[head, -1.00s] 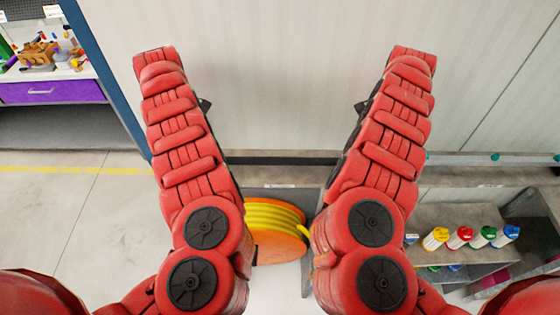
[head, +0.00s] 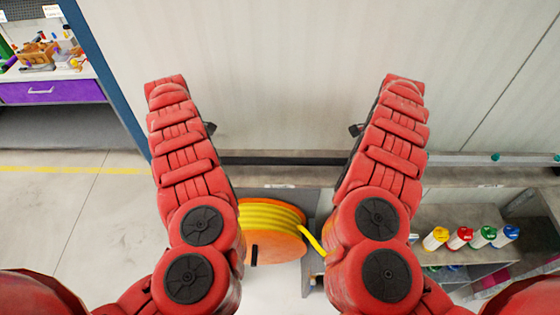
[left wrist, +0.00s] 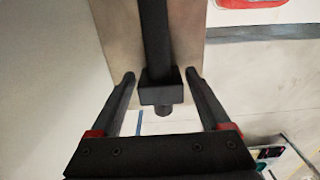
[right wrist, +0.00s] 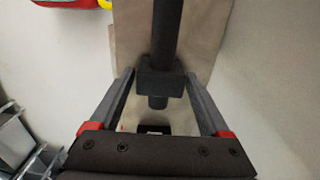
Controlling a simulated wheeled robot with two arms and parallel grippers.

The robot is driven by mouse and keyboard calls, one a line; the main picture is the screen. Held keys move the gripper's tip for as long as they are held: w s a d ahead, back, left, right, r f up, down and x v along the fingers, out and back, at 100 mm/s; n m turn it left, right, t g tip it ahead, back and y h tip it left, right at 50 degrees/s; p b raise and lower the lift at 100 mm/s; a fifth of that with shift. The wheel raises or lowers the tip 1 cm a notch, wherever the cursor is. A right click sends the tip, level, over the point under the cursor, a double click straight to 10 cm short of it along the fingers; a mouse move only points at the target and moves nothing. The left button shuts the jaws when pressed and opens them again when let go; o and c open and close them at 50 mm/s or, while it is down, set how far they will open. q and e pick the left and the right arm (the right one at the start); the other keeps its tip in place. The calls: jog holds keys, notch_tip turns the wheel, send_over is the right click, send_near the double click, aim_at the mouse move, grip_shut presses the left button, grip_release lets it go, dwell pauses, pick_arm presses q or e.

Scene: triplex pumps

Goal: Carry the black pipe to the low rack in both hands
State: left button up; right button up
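The black pipe (head: 280,158) runs left to right along the back of a grey-brown ledge in the head view; my forearms hide its ends. In the left wrist view the pipe (left wrist: 154,35) has a square black block near its end. The right wrist view shows the pipe (right wrist: 167,30) with a similar block. My left gripper (left wrist: 160,76) is open, with a finger on each side of the pipe and block. My right gripper (right wrist: 156,74) is open in the same way at the other end. I cannot tell how far below the fingertips the pipe lies.
A yellow hose reel with orange sides (head: 272,228) stands below the ledge (head: 300,175). Several coloured-cap bottles (head: 462,238) stand on a grey shelf at right. A pale wall (head: 290,70) rises behind. A bench with a purple drawer (head: 52,91) is at far left; floor before it is clear.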

pick_arm(q)
grip_shut()
pick_arm(e)
grip_shut()
jog(key=shift+r, duration=0.1)
